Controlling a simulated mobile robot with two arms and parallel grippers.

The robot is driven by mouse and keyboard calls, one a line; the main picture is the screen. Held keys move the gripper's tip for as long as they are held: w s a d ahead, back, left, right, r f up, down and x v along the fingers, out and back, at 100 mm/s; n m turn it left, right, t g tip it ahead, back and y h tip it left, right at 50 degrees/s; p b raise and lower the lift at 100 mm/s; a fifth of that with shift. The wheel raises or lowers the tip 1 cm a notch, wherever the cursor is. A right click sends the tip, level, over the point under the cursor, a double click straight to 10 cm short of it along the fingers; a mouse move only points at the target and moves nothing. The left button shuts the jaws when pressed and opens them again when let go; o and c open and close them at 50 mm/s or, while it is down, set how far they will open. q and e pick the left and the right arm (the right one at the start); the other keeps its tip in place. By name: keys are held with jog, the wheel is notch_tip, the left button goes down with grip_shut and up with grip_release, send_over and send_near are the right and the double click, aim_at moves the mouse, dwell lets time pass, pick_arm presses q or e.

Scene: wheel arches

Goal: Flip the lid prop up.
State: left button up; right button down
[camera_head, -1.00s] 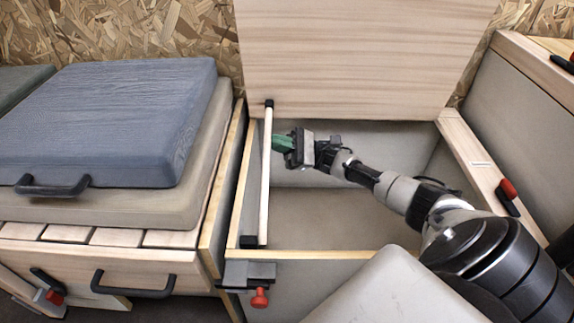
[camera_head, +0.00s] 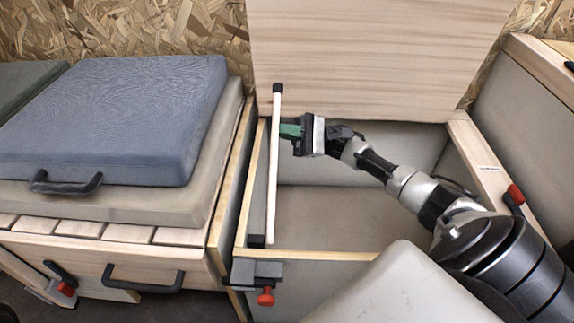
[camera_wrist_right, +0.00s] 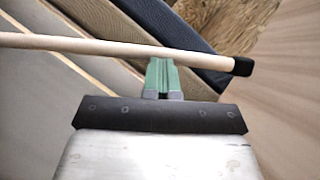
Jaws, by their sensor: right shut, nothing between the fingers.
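The lid prop (camera_head: 274,165) is a pale thin rod with a black tip, along the left side of the open box. Its far tip stands in front of the raised wooden lid (camera_head: 390,55), and its near end is by a small black block at the front left corner. My right gripper (camera_head: 285,131) is shut and empty, with green fingertips against or just beside the rod's right side. In the right wrist view the prop (camera_wrist_right: 110,43) crosses just beyond the green fingertips (camera_wrist_right: 161,80); contact is unclear. My left gripper is not in view.
A blue cushion (camera_head: 110,115) on a beige one lies on the bench at left. A clamp with a red knob (camera_head: 265,297) sits on the box's front edge. The box interior (camera_head: 340,215) looks empty. A grey padded shape (camera_head: 395,290) is at the front.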

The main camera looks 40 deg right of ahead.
jog(key=v, duration=1)
jog(key=shift+d+f, duration=0.2)
jog(key=shift+d, duration=0.15)
jog(key=shift+s, duration=0.1)
